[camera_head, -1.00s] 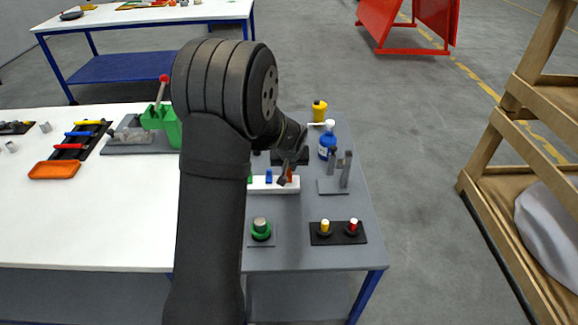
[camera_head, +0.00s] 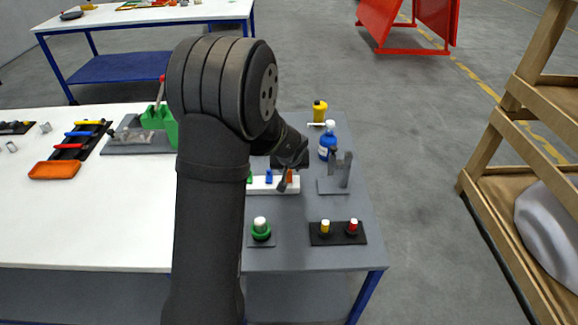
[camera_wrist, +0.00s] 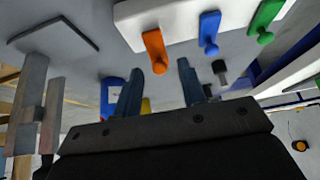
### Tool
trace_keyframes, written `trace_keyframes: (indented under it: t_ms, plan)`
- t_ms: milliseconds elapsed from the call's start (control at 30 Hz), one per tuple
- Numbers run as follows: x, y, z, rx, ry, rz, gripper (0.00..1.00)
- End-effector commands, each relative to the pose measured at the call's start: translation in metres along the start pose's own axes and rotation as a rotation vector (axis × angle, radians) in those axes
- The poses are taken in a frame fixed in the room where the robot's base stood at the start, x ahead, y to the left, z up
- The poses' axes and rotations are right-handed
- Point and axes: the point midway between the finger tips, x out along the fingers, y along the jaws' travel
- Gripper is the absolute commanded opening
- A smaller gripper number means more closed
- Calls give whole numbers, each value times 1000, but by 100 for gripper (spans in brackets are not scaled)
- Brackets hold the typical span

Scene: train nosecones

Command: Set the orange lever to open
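The orange lever (camera_wrist: 155,52) is on a white bar (camera_wrist: 160,14) and shows up close at the top of the wrist view, its rounded knob toward my gripper. In the head view the orange lever (camera_head: 290,175) is at the right end of the bar, beside my gripper. My gripper (camera_wrist: 159,80) is open and empty. Its two fingers are spread on either side of the lever's line, with the knob just beyond the tips. I cannot tell whether anything touches.
A blue lever (camera_wrist: 208,32) and a green lever (camera_wrist: 265,20) are on the same bar, right of the orange one in the wrist view. A blue bottle (camera_head: 327,145), grey uprights on a plate (camera_head: 333,186) and a two-button block (camera_head: 338,232) stand nearby on the grey table.

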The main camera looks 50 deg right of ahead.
Motion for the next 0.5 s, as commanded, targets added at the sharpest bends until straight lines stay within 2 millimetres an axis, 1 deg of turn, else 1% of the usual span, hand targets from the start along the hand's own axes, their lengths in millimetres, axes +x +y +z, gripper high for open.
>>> trace_keyframes:
  t_ms: [133, 233, 500]
  plan:
    - [-8, 0, -1, 0, 2, 0, 37]
    - [-20, 0, -2, 1, 4, 1, 37]
    - [-70, 0, -1, 0, 4, 2, 37]
